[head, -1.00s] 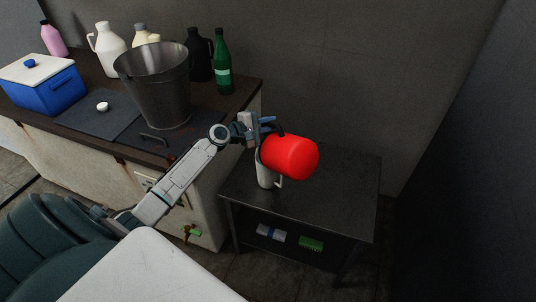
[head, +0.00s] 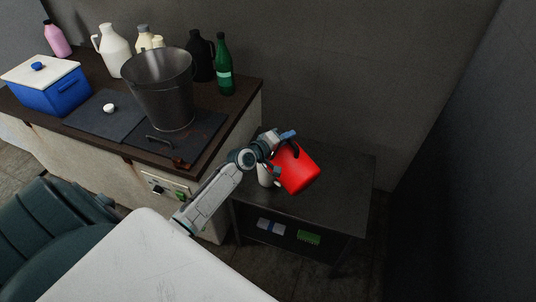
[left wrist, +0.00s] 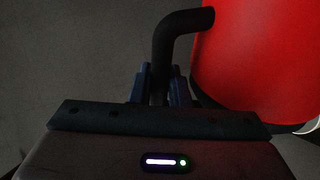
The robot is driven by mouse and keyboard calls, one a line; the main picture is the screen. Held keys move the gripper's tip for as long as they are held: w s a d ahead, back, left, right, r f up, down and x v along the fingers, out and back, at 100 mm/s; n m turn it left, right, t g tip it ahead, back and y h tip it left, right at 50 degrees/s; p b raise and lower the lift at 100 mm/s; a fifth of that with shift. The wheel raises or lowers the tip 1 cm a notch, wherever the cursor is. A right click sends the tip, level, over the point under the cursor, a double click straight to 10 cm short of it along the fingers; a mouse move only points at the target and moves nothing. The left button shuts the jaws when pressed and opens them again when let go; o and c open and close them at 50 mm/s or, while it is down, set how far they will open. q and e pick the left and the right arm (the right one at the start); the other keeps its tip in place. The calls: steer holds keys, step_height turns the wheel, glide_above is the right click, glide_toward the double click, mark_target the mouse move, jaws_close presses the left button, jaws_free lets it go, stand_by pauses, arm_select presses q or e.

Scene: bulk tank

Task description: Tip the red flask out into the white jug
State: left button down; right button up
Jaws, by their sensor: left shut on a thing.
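The red flask (head: 298,171) is held tilted in the air in the head view, its lower end toward the lower right. My left gripper (head: 283,141) is shut on its black handle, which shows between the fingers in the left wrist view (left wrist: 172,45). The white jug (head: 265,174) stands on the dark side table, just left of the flask and partly hidden by it and the gripper. A pale curved edge, perhaps the jug's, shows below the flask in the left wrist view. The flask's mouth is not clearly seen. My right gripper is out of view.
The side table (head: 341,182) has clear top space right of the flask, with small boxes on its lower shelf. The counter at left holds a steel bucket (head: 163,95), a blue cooler (head: 48,92), a green bottle (head: 224,70) and several jugs.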

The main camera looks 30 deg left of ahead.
mark_target(293, 146)
arm_select(q)
steer(key=d, duration=0.1)
steer(key=d+m, duration=0.2)
steer(key=shift+s+d+f+y, duration=0.2)
steer(key=shift+s+f+y, duration=0.15)
steer(key=shift+s+y, duration=0.05)
steer(key=m, duration=0.1)
steer(key=d+m+b, duration=0.2)
steer(key=shift+s+d+f+t+y, duration=0.2)
steer(key=shift+s+f+t+y, duration=0.2)
steer(key=d+m, duration=0.1)
steer(key=d+r+m, duration=0.1)
steer(key=d+m, duration=0.1)
steer(key=shift+s+r+t, duration=0.3)
steer(key=shift+s+r, duration=0.1)
steer(key=d+f+m+b, duration=0.1)
steer(key=m+b, duration=0.1)
steer(key=b, duration=0.1)
steer(key=s+d+f+m+t+b, duration=0.1)
steer(key=d+m+b, duration=0.1)
steer(key=b, duration=0.2)
steer(key=shift+f+y, duration=0.3)
steer(key=shift+f, duration=0.05)
steer(key=shift+d+f+m+b, duration=0.1)
steer(key=shift+d+m+b, duration=0.2)
steer(key=shift+m+b, duration=0.45)
steer(key=shift+s+d+b, duration=0.1)
steer(key=shift+b, duration=0.4)
